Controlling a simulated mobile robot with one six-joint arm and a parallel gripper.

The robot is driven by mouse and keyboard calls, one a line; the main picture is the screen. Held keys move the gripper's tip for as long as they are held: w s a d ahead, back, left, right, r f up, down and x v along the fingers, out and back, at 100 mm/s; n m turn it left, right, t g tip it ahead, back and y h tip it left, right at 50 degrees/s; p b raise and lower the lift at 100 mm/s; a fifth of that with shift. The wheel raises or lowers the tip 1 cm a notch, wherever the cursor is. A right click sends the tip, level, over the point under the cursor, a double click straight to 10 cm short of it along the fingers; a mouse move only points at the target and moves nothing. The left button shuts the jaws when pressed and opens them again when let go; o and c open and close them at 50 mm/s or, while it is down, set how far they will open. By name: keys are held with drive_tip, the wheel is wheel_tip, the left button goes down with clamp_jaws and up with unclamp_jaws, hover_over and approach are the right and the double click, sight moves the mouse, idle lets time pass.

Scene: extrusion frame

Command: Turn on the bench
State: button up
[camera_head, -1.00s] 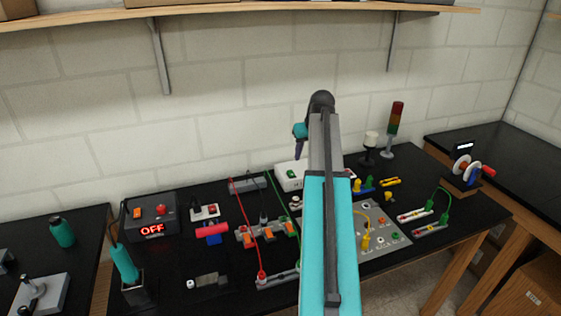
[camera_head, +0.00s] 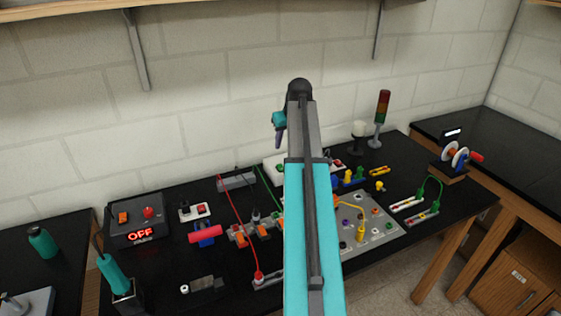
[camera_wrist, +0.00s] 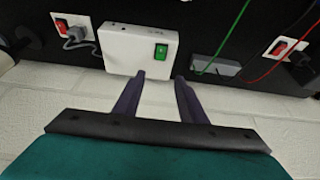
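The black bench (camera_head: 165,262) carries a dark control box (camera_head: 118,232) at its left, with an orange switch (camera_head: 123,217), a red button (camera_head: 148,212) and a red display reading OFF (camera_head: 140,234). A white box (camera_head: 271,166) stands near the wall, partly hidden by my arm. In the wrist view this white box (camera_wrist: 128,48) shows a green rocker switch (camera_wrist: 161,51); its setting is too small to tell. My gripper (camera_wrist: 160,76) is open and empty, its fingertips near the edge of the white box. In the head view my gripper (camera_head: 279,136) hangs above the bench's back, near that box.
White sockets with red switches (camera_wrist: 74,33) (camera_wrist: 284,48) flank the white box. A grey block (camera_wrist: 215,68) with green and red cables lies beside it. A signal tower (camera_head: 382,115) stands at the back right. The brick wall (camera_head: 205,110) is close behind the bench.

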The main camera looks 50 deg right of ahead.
sight(280, 166)
drive_tip(key=shift+p+x, duration=2.45)
drive_tip(key=shift+x, duration=4.2)
